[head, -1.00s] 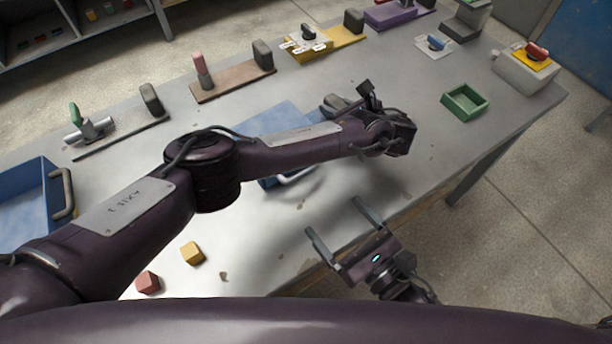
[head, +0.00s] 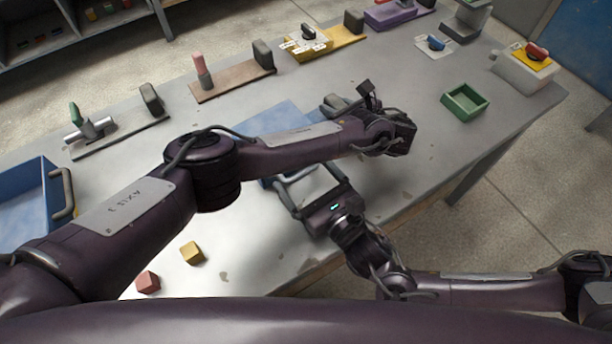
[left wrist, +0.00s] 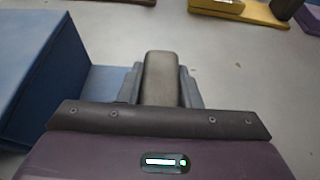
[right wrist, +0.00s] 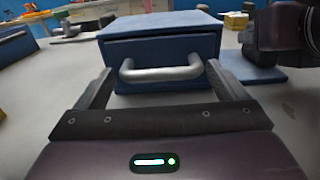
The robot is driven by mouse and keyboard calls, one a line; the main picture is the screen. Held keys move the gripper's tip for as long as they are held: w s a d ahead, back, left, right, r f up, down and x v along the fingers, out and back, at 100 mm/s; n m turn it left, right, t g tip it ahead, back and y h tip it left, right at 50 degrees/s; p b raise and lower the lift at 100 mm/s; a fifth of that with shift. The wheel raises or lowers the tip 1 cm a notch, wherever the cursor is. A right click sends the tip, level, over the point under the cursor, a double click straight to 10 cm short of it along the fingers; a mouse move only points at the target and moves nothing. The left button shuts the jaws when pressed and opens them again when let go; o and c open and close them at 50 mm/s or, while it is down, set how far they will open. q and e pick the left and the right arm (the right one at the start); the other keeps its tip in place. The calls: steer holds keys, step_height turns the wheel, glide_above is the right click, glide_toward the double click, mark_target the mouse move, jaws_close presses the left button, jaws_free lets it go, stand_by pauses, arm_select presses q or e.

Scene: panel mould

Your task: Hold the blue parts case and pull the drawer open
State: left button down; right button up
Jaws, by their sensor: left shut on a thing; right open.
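The blue parts case (head: 283,118) stands on the grey table, partly hidden behind my left arm. In the right wrist view its drawer front (right wrist: 190,50) faces me and looks shut, with a pale bar handle (right wrist: 160,74). My left gripper (head: 345,103) is shut on a dark upright grip block (left wrist: 160,80) beside the case, on its blue base plate (left wrist: 103,82). My right gripper (head: 307,180) is open in front of the drawer. Its fingers lie on either side of the handle; I cannot tell whether they touch it.
A blue bin (head: 30,200) stands at the left. A yellow cube (head: 192,252) and a red cube (head: 148,281) lie at the near edge. A green tray (head: 465,102) sits at the right. Several fixtures line the far edge.

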steer(key=shift+s, duration=0.1)
steer(key=c, duration=1.1)
steer(key=v, duration=0.9)
steer(key=o, duration=1.1)
steer(key=v, duration=1.2)
arm_select(q)
steer(key=c, duration=1)
jaws_free()
